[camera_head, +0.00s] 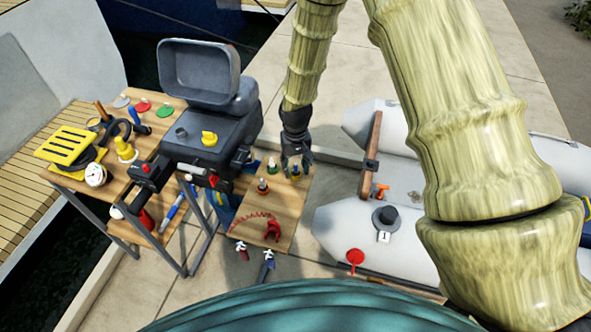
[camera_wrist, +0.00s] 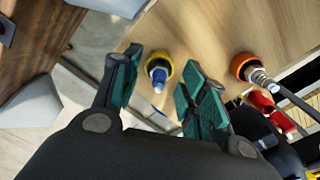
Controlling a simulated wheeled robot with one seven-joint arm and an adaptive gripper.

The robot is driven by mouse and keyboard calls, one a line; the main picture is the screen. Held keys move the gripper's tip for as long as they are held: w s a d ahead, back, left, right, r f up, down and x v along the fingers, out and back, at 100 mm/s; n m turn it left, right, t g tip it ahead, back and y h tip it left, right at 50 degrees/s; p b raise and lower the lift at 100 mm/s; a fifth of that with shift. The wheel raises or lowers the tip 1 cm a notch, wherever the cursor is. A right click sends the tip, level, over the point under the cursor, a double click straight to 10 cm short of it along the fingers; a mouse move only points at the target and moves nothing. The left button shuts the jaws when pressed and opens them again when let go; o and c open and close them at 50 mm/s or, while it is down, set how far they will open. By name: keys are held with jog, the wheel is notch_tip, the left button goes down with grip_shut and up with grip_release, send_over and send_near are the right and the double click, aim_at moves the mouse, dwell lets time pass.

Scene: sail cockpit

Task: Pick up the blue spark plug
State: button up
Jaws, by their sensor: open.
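The blue spark plug (camera_wrist: 158,77) stands in a yellow ring (camera_wrist: 165,62) on a wooden board (camera_wrist: 205,25) in the wrist view. It shows in the gap between the two fingers of my gripper (camera_wrist: 158,72), which is open and empty. The plug appears a little beyond the fingertips; I cannot tell the exact depth or any contact. In the head view my gripper (camera_head: 296,160) points down over the board's upper right, and the blue plug (camera_head: 295,171) is small and partly hidden under it.
A plug in an orange ring (camera_wrist: 243,66) stands right of the gripper in the wrist view. Green (camera_head: 272,166) and red (camera_head: 262,186) plugs stand close by in the head view.

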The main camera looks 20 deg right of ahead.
grip_shut()
jog(key=shift+r, duration=0.1)
dwell(0.3)
